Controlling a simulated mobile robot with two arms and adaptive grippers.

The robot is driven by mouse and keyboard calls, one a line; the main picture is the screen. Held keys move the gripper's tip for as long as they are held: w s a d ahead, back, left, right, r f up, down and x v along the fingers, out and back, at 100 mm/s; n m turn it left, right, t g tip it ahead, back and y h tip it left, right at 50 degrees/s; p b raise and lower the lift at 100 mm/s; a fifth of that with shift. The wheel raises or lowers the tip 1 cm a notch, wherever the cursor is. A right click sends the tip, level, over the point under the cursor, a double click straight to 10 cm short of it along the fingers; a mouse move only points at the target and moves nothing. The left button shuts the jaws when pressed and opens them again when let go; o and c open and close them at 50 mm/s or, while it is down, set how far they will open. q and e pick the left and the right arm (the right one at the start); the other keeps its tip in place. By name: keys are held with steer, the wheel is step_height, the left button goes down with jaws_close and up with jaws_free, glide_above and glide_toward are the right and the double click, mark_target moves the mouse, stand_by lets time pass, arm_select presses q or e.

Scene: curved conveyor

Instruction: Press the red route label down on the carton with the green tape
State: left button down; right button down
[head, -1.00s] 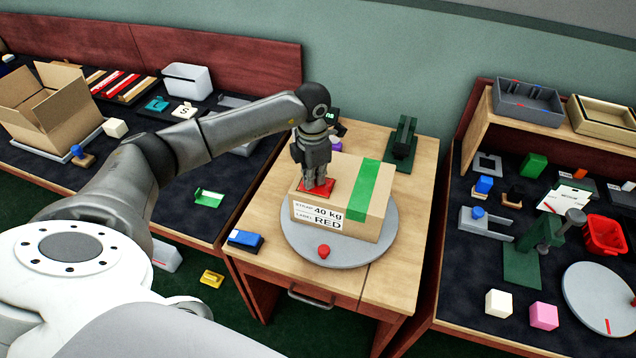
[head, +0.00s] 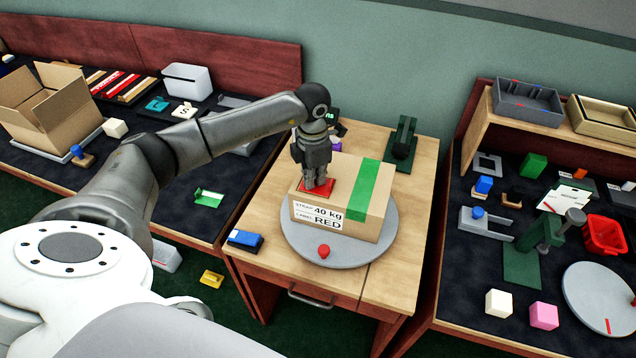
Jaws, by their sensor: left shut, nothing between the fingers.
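The carton (head: 342,217) with a green tape strip (head: 362,187) across its top sits on a round grey turntable (head: 300,249) on the wooden table. Its front reads "STRAP 40 kg, LABEL RED". The red route label (head: 328,184) lies flat on the carton's top, left of the tape. My left gripper (head: 314,189) is shut and points straight down, its fingertips at the label and apparently touching it. The gripper covers part of the label. My right gripper is not in view.
A red knob (head: 323,251) stands at the turntable's front. A blue block (head: 245,240) lies at the table's left edge, and a dark green device (head: 402,145) stands at the back right. Cluttered benches flank the table, with an open box (head: 45,115) on the left.

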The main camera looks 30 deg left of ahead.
arm_select(q)
steer(key=shift+s+d+f+p, duration=0.2)
steer(key=shift+s+p, duration=0.1)
steer(key=shift+p, duration=0.1)
steer(key=shift+w+a+r+p, duration=0.15)
steer(key=shift+r+p, duration=0.65)
steer(key=shift+r, duration=0.5)
steer(key=shift+w+a+r+p, duration=0.1)
steer(key=shift+r+p, duration=0.65)
steer(key=shift+r, duration=0.55)
steer(key=shift+w+f, duration=0.1)
